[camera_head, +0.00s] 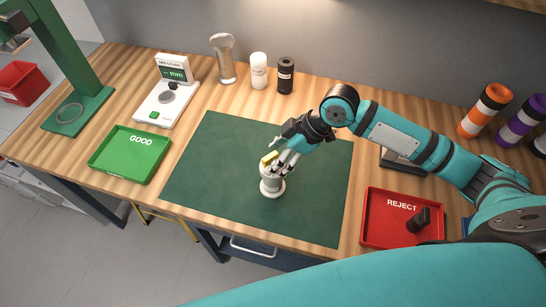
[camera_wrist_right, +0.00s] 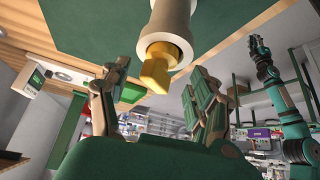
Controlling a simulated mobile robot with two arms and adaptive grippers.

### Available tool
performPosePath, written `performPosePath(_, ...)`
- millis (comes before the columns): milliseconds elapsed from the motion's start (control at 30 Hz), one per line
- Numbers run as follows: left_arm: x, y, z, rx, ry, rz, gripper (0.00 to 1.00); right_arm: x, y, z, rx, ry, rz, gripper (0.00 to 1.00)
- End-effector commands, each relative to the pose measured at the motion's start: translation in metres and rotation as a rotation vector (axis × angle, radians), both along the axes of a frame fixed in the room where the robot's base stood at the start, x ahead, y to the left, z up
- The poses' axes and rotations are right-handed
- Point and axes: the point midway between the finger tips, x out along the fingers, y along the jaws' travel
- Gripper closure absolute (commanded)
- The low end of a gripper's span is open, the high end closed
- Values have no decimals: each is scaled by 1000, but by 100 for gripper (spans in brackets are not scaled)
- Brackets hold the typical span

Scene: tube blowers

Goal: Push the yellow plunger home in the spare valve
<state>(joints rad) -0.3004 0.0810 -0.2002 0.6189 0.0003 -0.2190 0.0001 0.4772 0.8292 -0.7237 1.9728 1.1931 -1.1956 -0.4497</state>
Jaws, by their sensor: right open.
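The spare valve, a pale cylindrical body (camera_head: 271,184) on a round foot, stands upright on the green mat (camera_head: 215,170). Its yellow plunger (camera_head: 267,159) sticks out of the top; in the right wrist view the square yellow plunger (camera_wrist_right: 157,68) projects from the collar of the valve body (camera_wrist_right: 172,25). My right gripper (camera_head: 280,160) is over the valve's top, partly hiding it. Its fingers (camera_wrist_right: 155,100) are spread either side of the plunger with visible gaps. My left arm appears at the right of that view; its gripper (camera_wrist_right: 258,48) is too small to read.
A green GOOD tray (camera_head: 112,166) lies left and a red REJECT tray (camera_head: 378,232) with a dark part lies right. A gauge (camera_head: 166,104), white bottle (camera_head: 259,70) and black bottle (camera_head: 285,75) stand behind. The mat around the valve is clear.

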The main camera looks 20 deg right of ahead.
Motion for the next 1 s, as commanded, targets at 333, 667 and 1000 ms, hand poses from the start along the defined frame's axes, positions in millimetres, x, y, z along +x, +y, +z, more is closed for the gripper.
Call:
performPosePath(333, 1, -1, 0, -1, -1, 0, 100, -12, -39, 61, -4, -4, -2, 38)
performPosePath(667, 1, -1, 0, -1, -1, 0, 100, -19, -54, 87, 0, -2, 0, 38)
performPosePath(1000, 1, -1, 0, -1, -1, 0, 100, -17, -54, 88, 1, -9, -1, 49)
